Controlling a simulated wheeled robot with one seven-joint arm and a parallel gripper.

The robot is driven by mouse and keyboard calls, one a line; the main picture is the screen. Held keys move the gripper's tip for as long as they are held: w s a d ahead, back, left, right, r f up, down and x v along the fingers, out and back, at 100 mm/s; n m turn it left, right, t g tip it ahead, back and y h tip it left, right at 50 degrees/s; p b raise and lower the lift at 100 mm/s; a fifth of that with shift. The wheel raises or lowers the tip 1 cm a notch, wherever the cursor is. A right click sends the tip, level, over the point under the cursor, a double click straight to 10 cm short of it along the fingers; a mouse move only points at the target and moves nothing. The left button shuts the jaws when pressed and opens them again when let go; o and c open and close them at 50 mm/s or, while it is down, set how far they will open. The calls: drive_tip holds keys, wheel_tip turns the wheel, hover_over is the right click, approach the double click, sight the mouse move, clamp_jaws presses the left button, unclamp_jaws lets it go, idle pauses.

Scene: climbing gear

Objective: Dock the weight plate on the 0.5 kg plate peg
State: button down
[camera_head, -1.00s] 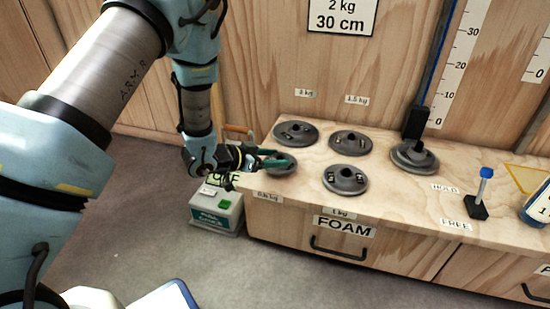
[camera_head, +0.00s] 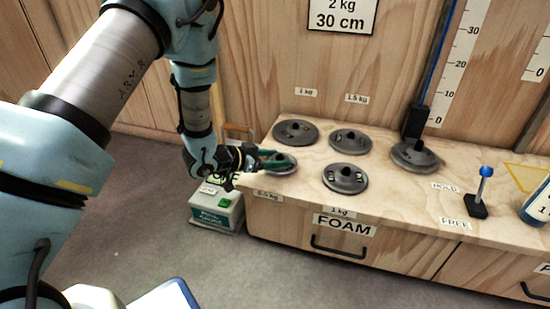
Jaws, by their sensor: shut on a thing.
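My gripper (camera_head: 279,160) is at the front left corner of the wooden bench top, its green fingers shut on a small grey weight plate (camera_head: 284,170). The fingers cover much of the plate, and only its rim shows clearly. The plate is just behind the 0.5 kg label (camera_head: 266,196), low over the bench. The peg there is hidden, so I cannot tell whether the plate is around it or resting on the bench.
Larger plates sit close by: one behind (camera_head: 296,132), one behind right (camera_head: 350,140) and one to the right (camera_head: 345,179). Another plate (camera_head: 414,154) is by the blue-edged post. A lever (camera_head: 483,190) stands further right.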

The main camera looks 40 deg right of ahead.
drive_tip(key=shift+f, duration=0.25)
drive_tip(key=shift+c, duration=1.9)
unclamp_jaws()
drive_tip(key=shift+f, duration=0.1)
drive_tip(key=shift+p+v, duration=0.6)
drive_tip(key=shift+v, duration=0.85)
drive_tip(key=shift+p+v, duration=1.75)
drive_tip(key=shift+v, duration=2.35)
drive_tip(key=shift+w, duration=0.1)
